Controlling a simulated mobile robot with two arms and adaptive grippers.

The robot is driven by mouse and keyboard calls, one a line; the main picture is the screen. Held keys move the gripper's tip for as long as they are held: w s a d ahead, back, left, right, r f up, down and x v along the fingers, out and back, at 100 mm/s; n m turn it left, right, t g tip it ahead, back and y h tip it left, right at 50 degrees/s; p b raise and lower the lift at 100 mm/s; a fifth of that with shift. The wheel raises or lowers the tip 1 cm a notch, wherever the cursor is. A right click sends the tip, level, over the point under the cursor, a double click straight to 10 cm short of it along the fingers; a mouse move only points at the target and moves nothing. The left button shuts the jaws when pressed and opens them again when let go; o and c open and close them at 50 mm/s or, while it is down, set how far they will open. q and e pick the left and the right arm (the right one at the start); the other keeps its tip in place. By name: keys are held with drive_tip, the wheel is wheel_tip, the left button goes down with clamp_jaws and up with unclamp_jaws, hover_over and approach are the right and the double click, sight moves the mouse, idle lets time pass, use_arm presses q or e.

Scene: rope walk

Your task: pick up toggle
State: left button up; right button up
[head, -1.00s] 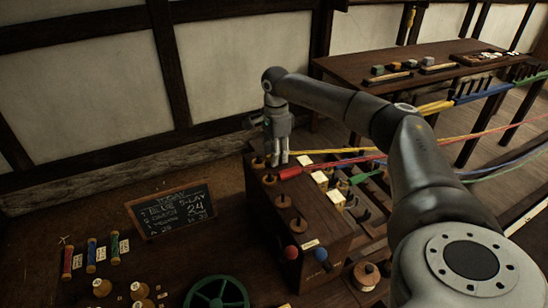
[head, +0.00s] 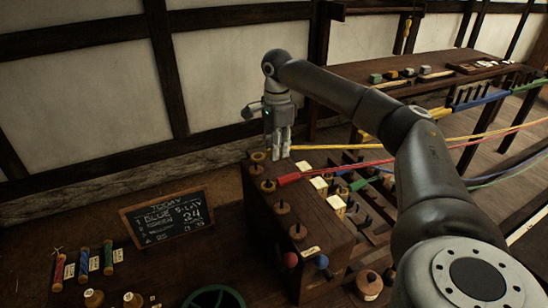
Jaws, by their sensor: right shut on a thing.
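My right gripper (head: 280,155) points down at the far end of the dark wooden box (head: 318,222). Its fingers are shut on the toggle, which they mostly hide. A yellow strand (head: 330,147) runs from the fingertips to the right. A red toggle (head: 290,179) on a red strand lies at the box top, just below the gripper in the picture. A green toggle (head: 358,184) lies farther right. My left gripper is not in view.
Several round wooden pegs (head: 283,207) line the box top. A chalkboard (head: 168,215) stands to the left, with coloured spools (head: 84,262) near it. A bench (head: 430,72) stands at the back right. Taut coloured strands cross the right side.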

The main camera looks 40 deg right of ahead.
drive_tip(key=s+a+r+b, duration=0.2)
drive_tip(key=s+r, duration=0.5)
drive_tip(key=s, duration=0.4)
drive_tip(key=shift+s+a+r, duration=0.25)
drive_tip(key=shift+a+r, duration=0.1)
drive_tip(key=shift+a, duration=0.55)
